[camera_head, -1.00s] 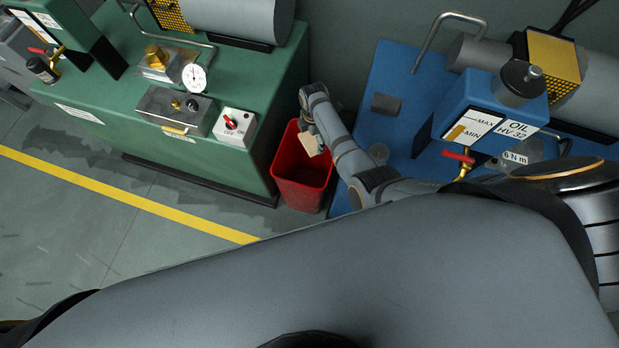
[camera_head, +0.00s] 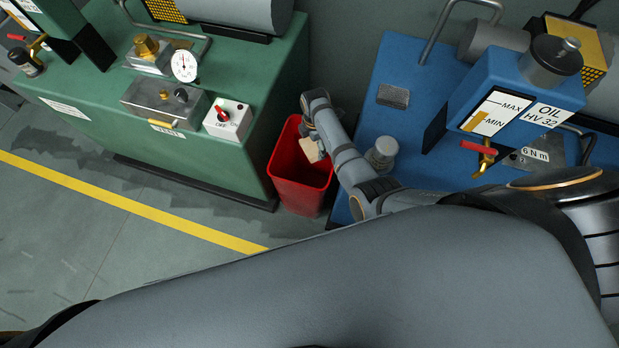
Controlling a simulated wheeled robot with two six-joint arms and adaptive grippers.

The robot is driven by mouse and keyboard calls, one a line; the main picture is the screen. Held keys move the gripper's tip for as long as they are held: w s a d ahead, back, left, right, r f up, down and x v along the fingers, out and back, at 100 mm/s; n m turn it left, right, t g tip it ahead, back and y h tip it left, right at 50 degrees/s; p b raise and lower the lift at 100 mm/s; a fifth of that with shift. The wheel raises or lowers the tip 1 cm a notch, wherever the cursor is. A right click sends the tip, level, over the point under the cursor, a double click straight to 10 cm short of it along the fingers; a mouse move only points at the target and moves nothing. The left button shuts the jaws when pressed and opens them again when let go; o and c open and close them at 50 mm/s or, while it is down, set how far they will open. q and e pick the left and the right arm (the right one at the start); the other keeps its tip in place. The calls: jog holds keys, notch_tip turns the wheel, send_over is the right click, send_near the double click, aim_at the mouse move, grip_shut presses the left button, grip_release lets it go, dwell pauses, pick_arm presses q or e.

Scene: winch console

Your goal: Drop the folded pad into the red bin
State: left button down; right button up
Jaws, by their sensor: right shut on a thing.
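The red bin (camera_head: 299,196) stands on the floor between the green console and the blue one. My right gripper (camera_head: 308,138) is over the bin's opening, pointing down. It is shut on a small beige folded pad (camera_head: 311,151), which hangs over the mouth of the bin. The jaws are small in the picture and partly hidden by my wrist. My right forearm covers the bin's right edge. My left gripper is not in view.
The green console (camera_head: 230,165) with gauge and switch box (camera_head: 228,119) is left of the bin. The floor at left is clear.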

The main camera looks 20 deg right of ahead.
jog(key=shift+r, duration=0.1)
jog(key=o, duration=0.8)
notch_tip(320, 180, up, 12)
jog(key=shift+a, duration=0.1)
dwell(0.6)
